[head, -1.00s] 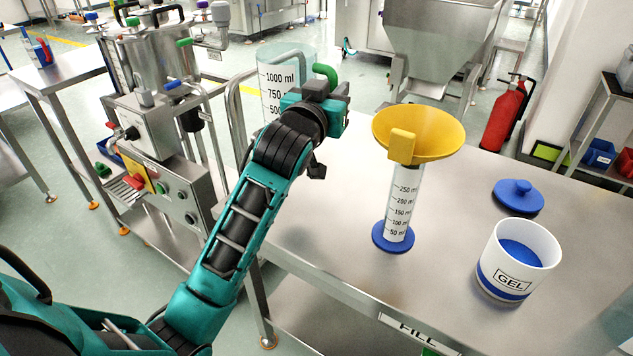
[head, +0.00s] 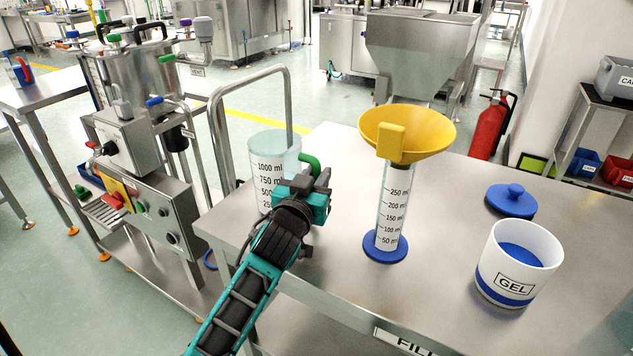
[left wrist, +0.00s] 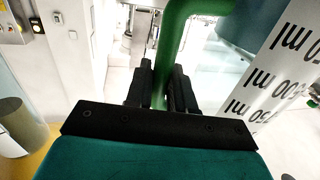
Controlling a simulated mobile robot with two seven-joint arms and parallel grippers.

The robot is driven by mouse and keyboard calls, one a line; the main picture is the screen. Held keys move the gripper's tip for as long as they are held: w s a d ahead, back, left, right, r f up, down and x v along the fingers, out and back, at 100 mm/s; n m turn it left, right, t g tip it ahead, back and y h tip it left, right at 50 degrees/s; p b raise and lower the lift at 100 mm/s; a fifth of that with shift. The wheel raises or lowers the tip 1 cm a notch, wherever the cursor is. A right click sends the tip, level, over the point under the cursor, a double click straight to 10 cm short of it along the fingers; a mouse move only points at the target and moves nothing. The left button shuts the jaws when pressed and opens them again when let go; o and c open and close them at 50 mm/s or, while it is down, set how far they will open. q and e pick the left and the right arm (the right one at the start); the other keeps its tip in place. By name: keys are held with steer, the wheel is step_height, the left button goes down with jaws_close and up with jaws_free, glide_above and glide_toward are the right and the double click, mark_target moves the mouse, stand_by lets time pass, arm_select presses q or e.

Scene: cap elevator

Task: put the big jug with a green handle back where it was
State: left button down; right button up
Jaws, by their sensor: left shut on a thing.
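The big clear jug (head: 266,168) with black millilitre marks stands upright at the left end of the steel table. My left gripper (head: 312,180) is on its right side, shut on the green handle (head: 309,164). In the left wrist view the green handle (left wrist: 176,38) runs down between the dark fingers of the gripper (left wrist: 161,88), and the jug's marked wall (left wrist: 275,75) is at the right. My left arm hides part of the jug's bottom, so I cannot tell whether it touches the table. My right gripper is not in view.
On the steel table (head: 330,285), a yellow funnel (head: 425,132) sits on a measuring cylinder (head: 392,205), right of the jug. Further right are a blue lid (head: 511,203) and a white GEL tub (head: 518,268). A steel machine trolley (head: 150,150) stands left of the table.

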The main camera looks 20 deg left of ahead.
arm_select(q)
steer(key=shift+r, duration=0.1)
steer(key=c, duration=1)
jaws_free()
steer(key=shift+f, duration=0.25)
steer(key=shift+r, duration=0.1)
steer(key=shift+s, duration=0.2)
steer(key=s, duration=0.4)
steer(key=s+d+p, duration=0.1)
steer(key=s, duration=0.6)
steer(key=shift+s+d, duration=0.2)
steer(key=shift+s, duration=0.1)
